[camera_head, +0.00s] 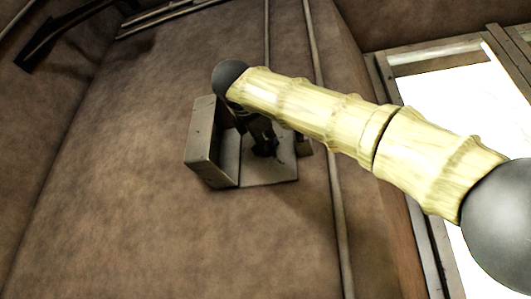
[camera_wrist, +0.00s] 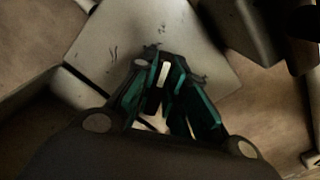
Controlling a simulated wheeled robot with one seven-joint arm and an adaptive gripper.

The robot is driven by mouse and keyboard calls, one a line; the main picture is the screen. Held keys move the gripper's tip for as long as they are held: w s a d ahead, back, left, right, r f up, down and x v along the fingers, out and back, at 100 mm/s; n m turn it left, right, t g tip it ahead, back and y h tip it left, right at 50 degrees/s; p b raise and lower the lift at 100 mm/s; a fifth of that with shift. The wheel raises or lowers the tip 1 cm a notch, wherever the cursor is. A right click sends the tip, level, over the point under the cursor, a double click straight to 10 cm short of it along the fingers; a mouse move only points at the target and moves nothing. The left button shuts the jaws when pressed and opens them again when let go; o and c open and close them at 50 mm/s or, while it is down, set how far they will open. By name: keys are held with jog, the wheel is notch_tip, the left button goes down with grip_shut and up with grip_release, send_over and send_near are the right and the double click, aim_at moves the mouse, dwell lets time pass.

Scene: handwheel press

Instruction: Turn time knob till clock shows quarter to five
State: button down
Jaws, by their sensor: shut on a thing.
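My gripper (camera_head: 262,135) is at a grey metal fixture on the wall, partly hidden behind my arm's end. In the wrist view, its dark, teal-sided fingers (camera_wrist: 165,75) point at the fixture's flat plate (camera_wrist: 130,30) and are close together. They are shut on a small part at the plate, taken to be the time knob, which is mostly hidden between them. A pale strip shows between the fingers. The plate also shows in the head view (camera_head: 270,172). No clock face or hands can be made out in either view.
A grey box-like side (camera_head: 203,145) stands out from the plate on the left. Thin vertical pipes (camera_head: 336,200) run along the brown wall (camera_head: 120,150) to the right. A bright framed window (camera_head: 450,95) is at the far right. A dark rail (camera_head: 45,40) is at upper left.

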jog(key=shift+f, duration=0.1)
dwell(0.4)
jog(key=c, duration=1.4)
grip_release()
jog(key=shift+c, duration=0.2)
jog(key=shift+s, duration=0.1)
jog(key=v, duration=1.1)
jog(key=shift+s, duration=0.35)
jog(key=shift+a, duration=0.15)
